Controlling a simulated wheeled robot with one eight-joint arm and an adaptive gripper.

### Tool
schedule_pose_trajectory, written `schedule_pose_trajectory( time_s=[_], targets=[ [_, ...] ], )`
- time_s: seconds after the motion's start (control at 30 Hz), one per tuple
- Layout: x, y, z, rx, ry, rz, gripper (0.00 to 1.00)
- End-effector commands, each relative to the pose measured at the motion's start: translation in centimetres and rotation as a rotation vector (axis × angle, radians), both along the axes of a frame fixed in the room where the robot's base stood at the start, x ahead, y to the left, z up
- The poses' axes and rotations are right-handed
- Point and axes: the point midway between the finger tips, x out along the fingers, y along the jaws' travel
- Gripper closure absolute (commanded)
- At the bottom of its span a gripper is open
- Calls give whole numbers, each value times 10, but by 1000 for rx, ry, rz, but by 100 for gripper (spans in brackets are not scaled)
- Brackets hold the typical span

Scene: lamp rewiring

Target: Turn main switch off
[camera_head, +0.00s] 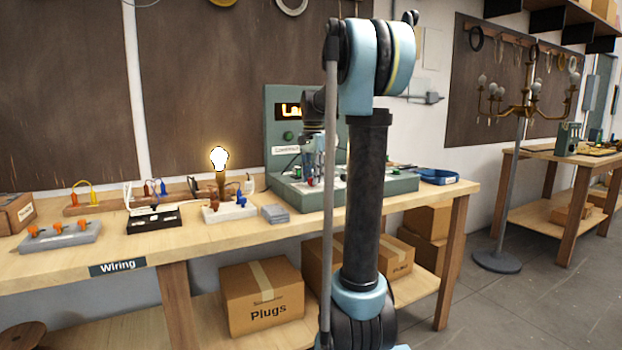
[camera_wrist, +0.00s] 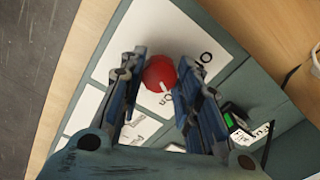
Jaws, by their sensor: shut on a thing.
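The main switch is a red round knob (camera_wrist: 159,72) on a white label plate (camera_wrist: 125,42) of a grey-green control box (camera_head: 402,186). Its white mark faces the lettering that seems to read "On"; another "O" label, partly hidden, lies to its right in the wrist view. My gripper (camera_wrist: 161,66) has a blue-grey finger on each side of the knob and is shut on it. In the head view my gripper (camera_head: 313,168) reaches down at the box, and my arm hides part of it. A bulb (camera_head: 219,158) on the bench glows.
The box's upright panel has a lit display (camera_head: 287,110), partly hidden by my arm. On the wooden bench (camera_head: 220,236) stand wired bases, a black block (camera_head: 153,222) and a blue tray (camera_head: 437,176). Cardboard boxes (camera_head: 262,297) fill the lower shelf.

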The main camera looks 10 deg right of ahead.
Motion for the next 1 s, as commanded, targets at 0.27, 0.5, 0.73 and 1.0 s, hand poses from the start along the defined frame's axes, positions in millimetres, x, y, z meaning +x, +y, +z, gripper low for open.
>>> schedule_pose_trajectory(
  time_s=[0.27, 0.5, 0.73, 1.0],
  targets=[
    [1, -1, 0, 0, -3, 261, 93],
    [1, -1, 1, 0, -4, 489, 93],
    [1, -1, 1, -1, -4, 708, 93],
    [1, -2, 1, -1, -4, 955, 93]
  ],
)
